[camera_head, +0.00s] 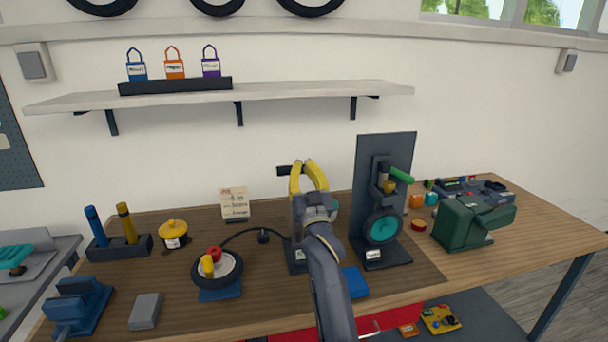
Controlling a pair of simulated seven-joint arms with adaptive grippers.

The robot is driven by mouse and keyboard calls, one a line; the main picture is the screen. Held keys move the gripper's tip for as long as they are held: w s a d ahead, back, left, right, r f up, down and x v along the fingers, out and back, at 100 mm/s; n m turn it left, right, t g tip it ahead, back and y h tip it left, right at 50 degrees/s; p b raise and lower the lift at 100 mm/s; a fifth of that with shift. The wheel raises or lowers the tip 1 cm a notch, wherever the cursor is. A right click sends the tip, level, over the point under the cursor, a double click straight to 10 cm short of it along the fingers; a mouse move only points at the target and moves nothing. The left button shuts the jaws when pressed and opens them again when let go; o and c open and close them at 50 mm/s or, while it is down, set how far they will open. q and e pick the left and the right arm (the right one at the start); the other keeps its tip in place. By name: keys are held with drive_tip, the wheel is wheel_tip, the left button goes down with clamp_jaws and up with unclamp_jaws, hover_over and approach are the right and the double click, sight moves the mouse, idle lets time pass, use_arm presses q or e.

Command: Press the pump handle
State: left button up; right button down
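The pump stands near the middle of the table, mostly hidden behind my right arm. Its dark base (297,262) shows just left of the arm. Its black handle (283,170) sticks out to the left of my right gripper, at fingertip height. My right gripper (303,165) has yellow fingers pointing up, with the tips close together. It overlaps the handle in the picture; whether the fingers touch or hold it, I cannot tell. A black hose (240,236) curves from the pump toward a small wheel (217,268) on a blue stand. My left gripper is not in view.
A dark stand with a teal-hubbed wheel (382,228) rises right of my arm. A green machine (468,222) sits farther right. A yellow pot (173,233), handle rack (120,247), blue vise (77,305) and note card (235,203) are left. A shelf (300,90) hangs above.

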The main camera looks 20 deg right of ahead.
drive_tip(key=w, duration=0.6)
drive_tip(key=shift+w+d+f, duration=0.2)
drive_tip(key=shift+d+f, duration=0.1)
idle(0.3)
